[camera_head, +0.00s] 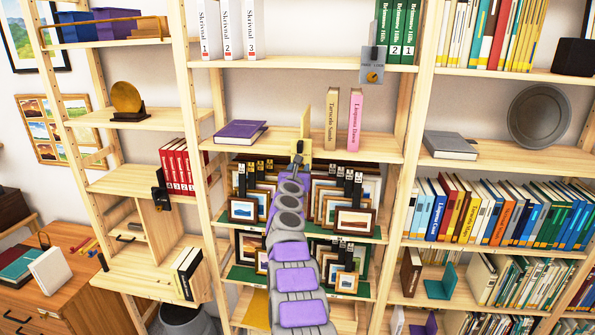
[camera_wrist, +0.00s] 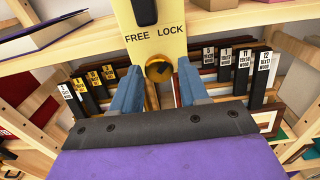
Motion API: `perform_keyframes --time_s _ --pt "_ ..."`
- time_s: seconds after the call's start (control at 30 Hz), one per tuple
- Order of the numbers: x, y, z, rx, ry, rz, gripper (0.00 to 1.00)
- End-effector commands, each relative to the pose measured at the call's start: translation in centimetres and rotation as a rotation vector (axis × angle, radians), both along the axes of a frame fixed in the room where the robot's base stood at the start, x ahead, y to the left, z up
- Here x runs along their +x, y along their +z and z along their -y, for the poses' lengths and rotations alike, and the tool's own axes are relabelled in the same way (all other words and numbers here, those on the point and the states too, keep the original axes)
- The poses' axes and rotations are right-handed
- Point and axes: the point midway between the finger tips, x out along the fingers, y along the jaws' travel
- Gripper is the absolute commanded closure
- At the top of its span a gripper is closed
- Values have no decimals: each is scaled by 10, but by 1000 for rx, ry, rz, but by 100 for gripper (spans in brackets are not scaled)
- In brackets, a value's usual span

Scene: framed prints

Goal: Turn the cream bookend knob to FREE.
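The cream bookend (camera_head: 305,121) stands on the middle shelf, left of a tan book and a pink book. In the wrist view the cream bookend (camera_wrist: 180,22) shows a black part at its top and the words FREE on the left and LOCK on the right. Its round brass knob (camera_wrist: 158,68) sits below the words. My gripper (camera_wrist: 159,67) has its two blue-grey fingers apart, one on each side of the knob, with small gaps visible. The knob's pointer cannot be made out. In the head view my gripper (camera_head: 298,152) is at the bookend's lower end and hides the knob.
A purple book (camera_head: 240,132) lies left of the bookend; the tan book (camera_head: 330,119) and pink book (camera_head: 355,120) stand to the right. Framed prints (camera_head: 355,221) with black labelled tabs fill the shelf below. A grey bookend (camera_head: 373,66) hangs on the shelf above.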

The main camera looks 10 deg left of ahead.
Motion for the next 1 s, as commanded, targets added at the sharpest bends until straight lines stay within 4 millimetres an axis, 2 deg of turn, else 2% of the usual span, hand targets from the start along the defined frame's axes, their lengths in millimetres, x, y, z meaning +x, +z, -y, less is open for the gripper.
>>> perform_keyframes --time_s 0.07,0.4,0.73,1.0 --pt "0 0 -1 -1 1 0 64" --pt "0 -1 -4 -3 2 0 97" --pt "0 -1 -5 -49 3 -2 97" --pt "0 -1 -5 -222 2 -8 97"
